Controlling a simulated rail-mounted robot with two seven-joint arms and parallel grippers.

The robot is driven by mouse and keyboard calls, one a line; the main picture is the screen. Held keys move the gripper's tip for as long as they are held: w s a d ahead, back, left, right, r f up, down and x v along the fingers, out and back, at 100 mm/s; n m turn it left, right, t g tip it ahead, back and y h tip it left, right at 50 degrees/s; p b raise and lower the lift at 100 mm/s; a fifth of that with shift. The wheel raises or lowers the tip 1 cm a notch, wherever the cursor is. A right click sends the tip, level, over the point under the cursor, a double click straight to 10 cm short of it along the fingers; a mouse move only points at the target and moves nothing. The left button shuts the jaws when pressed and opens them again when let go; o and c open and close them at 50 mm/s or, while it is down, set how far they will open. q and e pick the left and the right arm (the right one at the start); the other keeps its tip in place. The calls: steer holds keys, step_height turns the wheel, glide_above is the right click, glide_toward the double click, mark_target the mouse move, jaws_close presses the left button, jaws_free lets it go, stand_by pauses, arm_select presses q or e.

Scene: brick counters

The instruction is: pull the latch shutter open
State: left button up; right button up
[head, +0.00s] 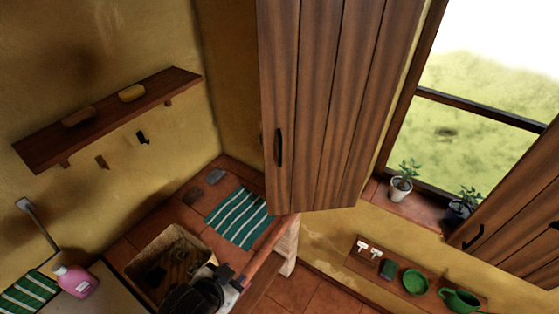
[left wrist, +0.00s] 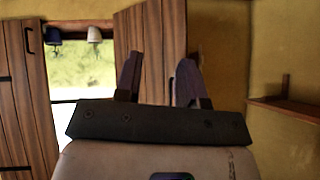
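A tall wooden shutter (head: 320,100) with a black handle (head: 279,147) stands left of the window in the head view. A second wooden shutter (head: 515,222) with a dark handle (head: 473,237) is at the window's right. Which one is the latch shutter is not clear. In the left wrist view, which looks upside down, the two shutters (left wrist: 165,40) and (left wrist: 22,100) flank the window. My left gripper (left wrist: 157,78) has its two fingers apart with nothing between them; the tall shutter is behind it. Part of my left arm shows low in the head view. My right gripper is not in view.
Two potted plants (head: 400,185) and (head: 461,207) stand on the sill. A wall shelf (head: 105,117) is at left; a small shelf with green dishes (head: 416,282) is below the window.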

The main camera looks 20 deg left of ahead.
arm_select(q)
steer(key=w+d+r+m+t+y+b, duration=0.25)
steer(key=w+r+t+b, duration=0.5)
steer(key=w, duration=0.75)
steer(key=m+y+p, duration=0.1)
steer(key=m+y, duration=0.2)
steer(key=m, duration=2.4)
glide_toward(280, 155)
steer(key=shift+t, duration=0.55)
steer(key=x, duration=0.3)
steer(key=p+x, duration=0.1)
steer(key=x, duration=0.3)
steer(key=f+p+x, duration=0.1)
steer(key=x, duration=0.2)
steer(key=shift+w+a, duration=0.15)
steer(key=shift+w, duration=0.1)
steer(key=shift+c, duration=0.3)
